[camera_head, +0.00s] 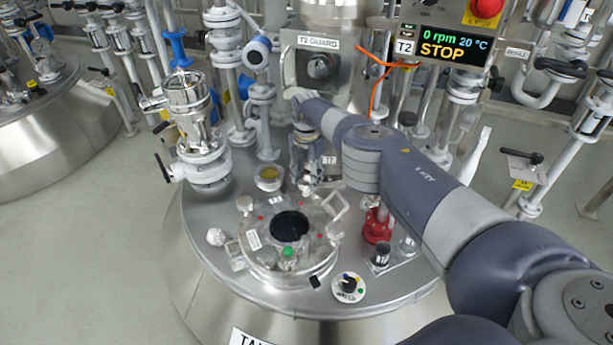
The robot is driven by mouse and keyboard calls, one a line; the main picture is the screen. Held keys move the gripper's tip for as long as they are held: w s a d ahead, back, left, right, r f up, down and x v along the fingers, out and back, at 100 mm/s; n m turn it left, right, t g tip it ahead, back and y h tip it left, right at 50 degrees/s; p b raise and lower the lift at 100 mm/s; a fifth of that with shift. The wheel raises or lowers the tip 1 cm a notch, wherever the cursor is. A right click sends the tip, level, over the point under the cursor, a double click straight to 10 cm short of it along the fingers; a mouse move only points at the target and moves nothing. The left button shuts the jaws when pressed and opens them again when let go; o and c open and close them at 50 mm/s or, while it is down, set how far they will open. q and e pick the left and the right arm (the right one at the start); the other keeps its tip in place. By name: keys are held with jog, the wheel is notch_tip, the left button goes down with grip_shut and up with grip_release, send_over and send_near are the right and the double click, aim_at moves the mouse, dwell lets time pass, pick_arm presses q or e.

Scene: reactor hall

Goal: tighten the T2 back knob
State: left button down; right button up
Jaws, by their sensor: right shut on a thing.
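The round T2 lid (262,262) sits on top of the steel tank, with a dark sight glass (289,226) in its middle. Pale knobs show around its rim, one at the left back (245,203) and one at the right (334,231). My right gripper (308,186) points down at the back edge of the lid, shut on the T2 back knob, which its fingers mostly hide. The gripper looks upright. My left gripper is not in view.
The T2 guard box (322,68) and a display reading STOP, 0 rpm (453,45) stand behind. A steel valve assembly (190,115) rises left of the lid. A red fitting (377,226) and a small selector dial (348,287) are at the right and front.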

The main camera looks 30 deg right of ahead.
jog(key=shift+w+d+r, duration=0.2)
jog(key=shift+r, duration=0.1)
jog(key=o, duration=1)
jog(key=shift+o, duration=0.2)
jog(key=shift+s+a, duration=0.1)
jog(key=shift+s, duration=0.05)
jog(key=shift+f, duration=0.15)
